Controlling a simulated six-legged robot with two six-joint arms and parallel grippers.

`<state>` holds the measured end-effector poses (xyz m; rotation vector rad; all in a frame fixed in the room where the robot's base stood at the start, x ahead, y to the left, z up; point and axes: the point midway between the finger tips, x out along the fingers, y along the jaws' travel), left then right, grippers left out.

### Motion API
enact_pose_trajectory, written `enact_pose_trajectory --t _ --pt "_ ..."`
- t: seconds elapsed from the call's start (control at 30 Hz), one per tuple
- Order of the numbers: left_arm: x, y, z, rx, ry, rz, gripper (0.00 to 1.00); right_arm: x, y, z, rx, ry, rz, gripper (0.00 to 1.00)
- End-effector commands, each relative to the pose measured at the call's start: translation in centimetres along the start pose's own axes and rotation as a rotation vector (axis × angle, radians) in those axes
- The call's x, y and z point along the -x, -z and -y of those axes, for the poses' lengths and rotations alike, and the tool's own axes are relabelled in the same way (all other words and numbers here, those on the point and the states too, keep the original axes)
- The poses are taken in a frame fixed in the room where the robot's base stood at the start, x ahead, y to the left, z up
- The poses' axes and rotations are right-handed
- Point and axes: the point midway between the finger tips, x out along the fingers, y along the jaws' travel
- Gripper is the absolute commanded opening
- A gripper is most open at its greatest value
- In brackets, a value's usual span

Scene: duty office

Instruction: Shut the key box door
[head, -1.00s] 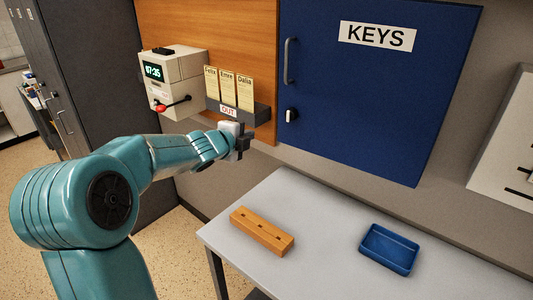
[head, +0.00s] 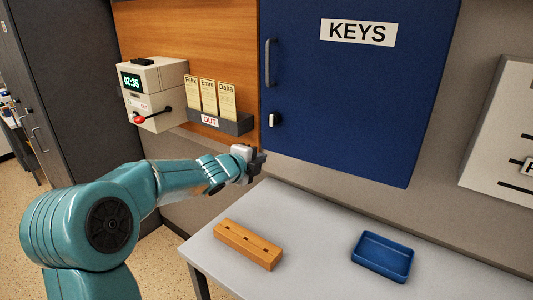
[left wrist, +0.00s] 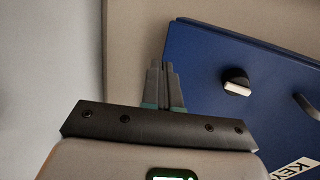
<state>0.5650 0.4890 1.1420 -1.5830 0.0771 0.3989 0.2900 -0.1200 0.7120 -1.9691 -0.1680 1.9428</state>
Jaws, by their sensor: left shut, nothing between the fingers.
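The blue key box door (head: 350,110) with its KEYS label fills the upper middle of the head view and appears flat against the wall. It has a grey handle (head: 268,63) and a white-and-black latch knob (head: 275,119) near its left edge. The door (left wrist: 230,55) and knob (left wrist: 237,84) also show at the right of the left wrist view. My left gripper (head: 261,162) is shut and empty, just below the door's lower left corner; I cannot tell whether it touches. My right gripper is not in view.
Below is a grey table (head: 310,230) with a wooden block (head: 248,245) and a blue tray (head: 383,256). A time clock (head: 152,92) and card rack (head: 220,122) are on the wooden board at left. A white board (head: 505,135) is at right.

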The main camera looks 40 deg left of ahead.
Motion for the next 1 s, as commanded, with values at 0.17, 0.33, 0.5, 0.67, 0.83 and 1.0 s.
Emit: enact_pose_trajectory --t 0.17,0.33,0.5,0.67,0.83,1.0 --pt "-3.0 -0.1 0.9 0.002 -0.002 0.001 0.00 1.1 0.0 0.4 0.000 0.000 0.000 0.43" --pt "-4.3 -0.1 1.2 0.002 -0.001 0.002 0.00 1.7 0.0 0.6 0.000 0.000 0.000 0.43" --pt "-4.7 -0.1 1.2 0.001 0.000 0.002 0.00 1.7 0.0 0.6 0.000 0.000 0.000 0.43" --pt "-4.6 -0.1 1.2 0.001 0.000 0.002 0.00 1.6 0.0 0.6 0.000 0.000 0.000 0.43" --pt "-4.6 -0.3 1.2 0.002 0.000 0.005 0.00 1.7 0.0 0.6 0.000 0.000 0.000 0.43" --pt "-4.7 -1.1 1.4 0.005 -0.001 0.016 0.00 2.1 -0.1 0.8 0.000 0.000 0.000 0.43"
